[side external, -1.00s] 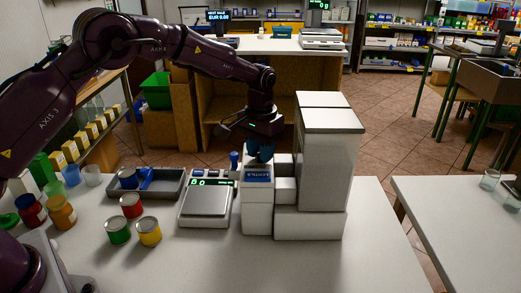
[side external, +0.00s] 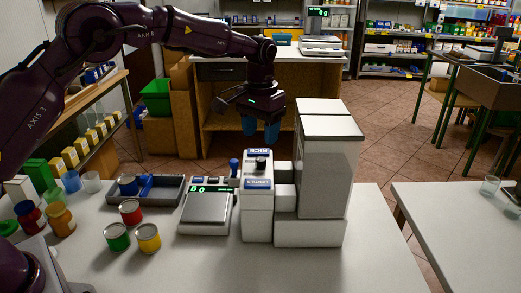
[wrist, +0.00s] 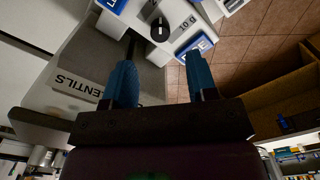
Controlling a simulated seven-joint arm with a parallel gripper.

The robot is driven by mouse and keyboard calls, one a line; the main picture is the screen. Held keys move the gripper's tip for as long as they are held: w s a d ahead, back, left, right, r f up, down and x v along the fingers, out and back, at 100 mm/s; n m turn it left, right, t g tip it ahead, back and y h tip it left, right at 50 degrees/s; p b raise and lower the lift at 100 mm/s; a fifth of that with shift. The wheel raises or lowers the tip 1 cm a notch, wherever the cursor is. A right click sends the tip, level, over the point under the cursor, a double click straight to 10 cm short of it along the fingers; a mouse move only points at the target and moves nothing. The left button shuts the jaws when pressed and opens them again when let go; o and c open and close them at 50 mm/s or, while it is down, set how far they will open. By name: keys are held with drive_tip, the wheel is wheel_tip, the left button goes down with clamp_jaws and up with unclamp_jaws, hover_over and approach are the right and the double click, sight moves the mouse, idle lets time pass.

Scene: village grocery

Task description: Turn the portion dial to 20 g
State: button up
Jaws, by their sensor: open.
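The portion dial is a small black knob (side external: 261,163) on the sloped top of a white dispenser unit (side external: 257,212), between two blue labels. I cannot read the dial's setting. My gripper (side external: 261,131) is open and empty, with blue fingers pointing down, above and apart from the knob. In the wrist view its two fingers (wrist: 160,78) stand apart below the knob.
A tall grey-white hopper (side external: 327,170) stands right of the dispenser; the wrist view shows LENTILS on it. A scale (side external: 207,208) is close on the left. A grey tray (side external: 153,190) and red, green and yellow cans (side external: 149,238) lie further left. The front table area is clear.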

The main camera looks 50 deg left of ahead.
sight(257, 160)
wheel_tip(257, 160, up, 6)
idle(0.6)
drive_tip(key=s+r+t, duration=0.2)
drive_tip(key=s, duration=1.4)
drive_tip(key=s+a+r+m+t, duration=0.1)
drive_tip(key=s+r+t, duration=0.2)
drive_tip(key=s, duration=1.3)
drive_tip(key=shift+s+a+t, duration=0.3)
drive_tip(key=shift+s, duration=0.1)
